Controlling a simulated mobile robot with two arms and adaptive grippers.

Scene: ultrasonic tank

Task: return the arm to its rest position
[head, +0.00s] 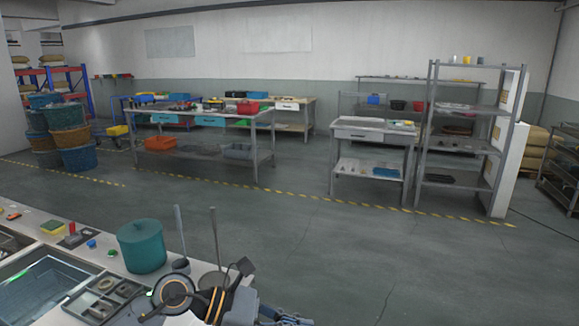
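Part of my own arm (212,298), dark and grey with orange rings, shows at the bottom edge, left of the middle, by the right end of the tank bench. It looks folded in close to me. I take it for my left arm, but its fingertips cannot be made out, so I cannot tell whether that gripper is open or shut. No held object can be made out. My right gripper is not in view.
At the lower left is a bench with a tank (45,285), a grey divided tray (105,300), a teal canister (142,246) and a dark cup (181,265) near my arm. Workbenches (205,117) and a metal shelf (465,108) stand far back. The middle floor is clear.

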